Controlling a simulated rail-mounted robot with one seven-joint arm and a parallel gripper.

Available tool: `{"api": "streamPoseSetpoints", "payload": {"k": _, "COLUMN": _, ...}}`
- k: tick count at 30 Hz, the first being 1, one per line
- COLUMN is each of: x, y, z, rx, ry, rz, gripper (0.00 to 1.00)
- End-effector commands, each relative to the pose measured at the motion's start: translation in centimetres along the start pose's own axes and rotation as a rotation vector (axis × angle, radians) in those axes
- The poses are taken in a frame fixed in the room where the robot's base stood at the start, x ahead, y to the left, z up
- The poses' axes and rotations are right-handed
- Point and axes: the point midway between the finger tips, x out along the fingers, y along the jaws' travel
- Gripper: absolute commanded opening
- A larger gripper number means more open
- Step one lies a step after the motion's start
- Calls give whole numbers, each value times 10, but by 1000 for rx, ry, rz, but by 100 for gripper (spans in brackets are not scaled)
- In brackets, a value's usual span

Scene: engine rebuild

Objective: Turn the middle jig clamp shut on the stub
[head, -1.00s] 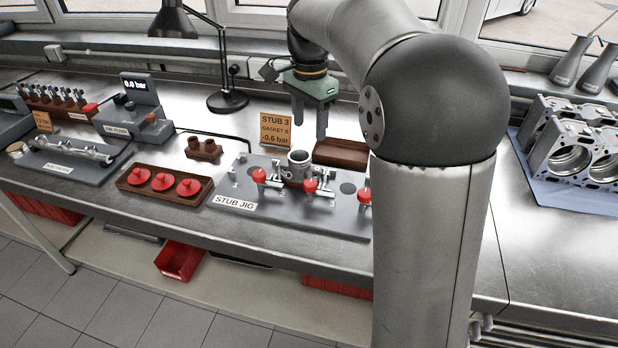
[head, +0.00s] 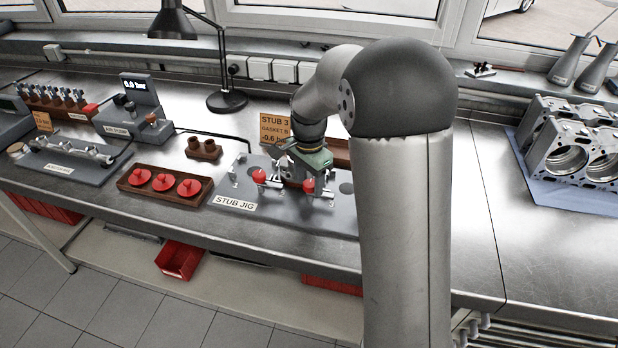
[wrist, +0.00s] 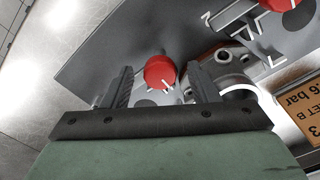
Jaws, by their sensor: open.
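The middle jig clamp has a red knob (head: 308,185) on the grey stub jig (head: 235,190). In the wrist view this knob (wrist: 160,72) sits between the two dark fingers of my gripper (wrist: 160,80), with a gap on each side. The gripper is open, pointing down over the jig, and also shows in the head view (head: 304,168). The metal stub (wrist: 235,62) is beside the right finger in the wrist view, partly covered by it. My gripper mostly hides the stub in the head view.
The left clamp's red knob (head: 259,176) stands close by; the right clamp is hidden behind my arm. An orange sign (head: 273,128) stands behind the jig. A wooden tray (head: 150,197) with red caps lies to the left. Bare bench (head: 470,220) is free to the right.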

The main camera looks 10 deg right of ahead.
Motion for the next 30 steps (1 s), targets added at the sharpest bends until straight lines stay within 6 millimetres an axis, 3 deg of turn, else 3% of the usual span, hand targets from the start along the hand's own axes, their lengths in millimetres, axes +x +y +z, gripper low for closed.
{"api": "streamPoseSetpoints", "payload": {"k": 7, "x": 1, "y": 0, "z": 0, "rx": 0, "ry": 0, "rz": 0, "gripper": 54}}
{"api": "streamPoseSetpoints", "payload": {"k": 8, "x": 1, "y": 0, "z": 0, "rx": 0, "ry": 0, "rz": 0, "gripper": 48}}
{"api": "streamPoseSetpoints", "payload": {"k": 12, "x": 1, "y": 0, "z": 0, "rx": 0, "ry": 0, "rz": 0, "gripper": 10}}
{"api": "streamPoseSetpoints", "payload": {"k": 23, "x": 1, "y": 0, "z": 0, "rx": -35, "ry": 0, "rz": 0, "gripper": 9}}
{"api": "streamPoseSetpoints", "payload": {"k": 30, "x": 2, "y": 0, "z": 0, "rx": -169, "ry": 0, "rz": 0, "gripper": 9}}
